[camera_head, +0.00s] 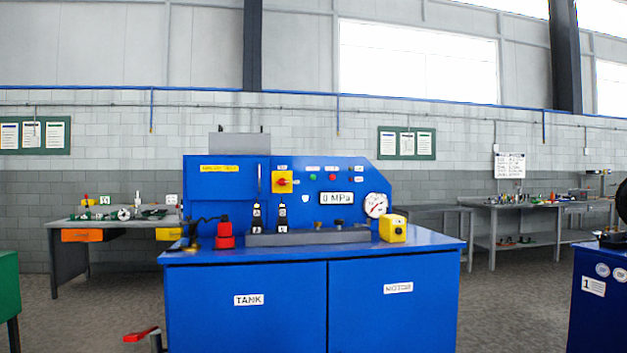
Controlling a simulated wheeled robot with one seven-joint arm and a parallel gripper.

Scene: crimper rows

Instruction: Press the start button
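A blue machine (245,305) with TANK and MOTOR cabinet doors stands straight ahead. Its upright panel (225,187) carries a small green button (313,177) and a small red button (333,177) side by side above the "0 MPa" display (337,198). Small labels sit above them, too small to read, so I cannot tell which is marked start. A red-and-yellow rotary switch (282,182) is to their left and a round gauge (376,205) to their lower right. My gripper is not in view.
On the machine's top stand a red knob-like part (225,235) and a yellow box (393,228). A red handle (138,334) sticks out low at front left. Workbenches (110,224) line the wall; another blue cabinet (592,318) is at right.

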